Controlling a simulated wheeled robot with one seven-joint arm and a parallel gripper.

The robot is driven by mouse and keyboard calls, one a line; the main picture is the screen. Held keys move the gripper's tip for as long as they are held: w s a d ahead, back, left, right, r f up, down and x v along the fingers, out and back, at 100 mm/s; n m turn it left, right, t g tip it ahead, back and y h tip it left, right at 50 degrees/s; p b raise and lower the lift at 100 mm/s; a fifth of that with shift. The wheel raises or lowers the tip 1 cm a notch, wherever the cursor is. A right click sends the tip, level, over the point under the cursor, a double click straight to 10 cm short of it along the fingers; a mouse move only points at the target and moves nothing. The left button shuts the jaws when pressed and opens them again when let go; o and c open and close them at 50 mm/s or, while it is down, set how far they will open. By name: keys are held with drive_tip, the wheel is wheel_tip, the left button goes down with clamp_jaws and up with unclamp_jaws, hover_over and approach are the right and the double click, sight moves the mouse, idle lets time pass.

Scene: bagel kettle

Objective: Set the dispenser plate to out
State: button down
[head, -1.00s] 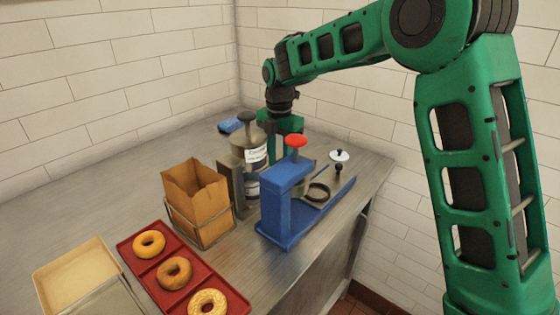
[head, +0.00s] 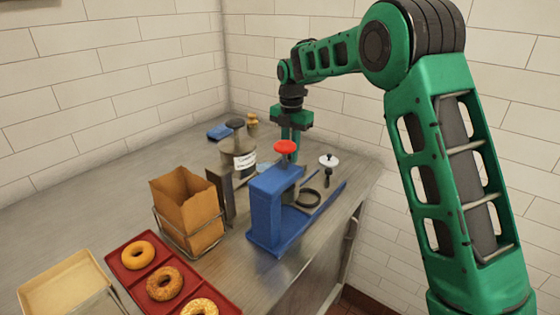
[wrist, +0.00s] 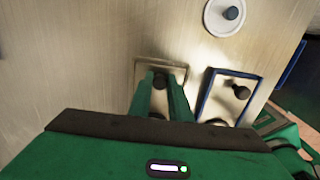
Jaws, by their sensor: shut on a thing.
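My gripper (head: 291,156) reaches down behind the blue press's red knob in the head view. In the wrist view my gripper (wrist: 162,77) has its fingers closed around a dark knob (wrist: 160,82). Under it is a square, pale metal plate (wrist: 142,72), which I take to be the dispenser plate. The labelled canister (head: 240,163) with a black top knob stands left of my gripper in the head view. The plate is mostly hidden there by the press and my fingers, so its exact position under the canister cannot be told.
The blue press (head: 266,212) with its red knob (head: 285,147) stands in front of my gripper. A white disc with a dark knob (head: 329,159) lies to the right. A paper bag (head: 185,200) in a wire stand and a red tray (head: 130,283) of bagels are nearer.

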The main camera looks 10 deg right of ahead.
drive_tip(key=shift+w+d+r, duration=0.15)
drive_tip(key=shift+w+d, duration=0.05)
drive_tip(key=shift+w, duration=0.1)
drive_tip(key=c, duration=1.7)
unclamp_jaws()
wheel_tip(320, 180, up, 11)
drive_tip(key=shift+f, duration=0.2)
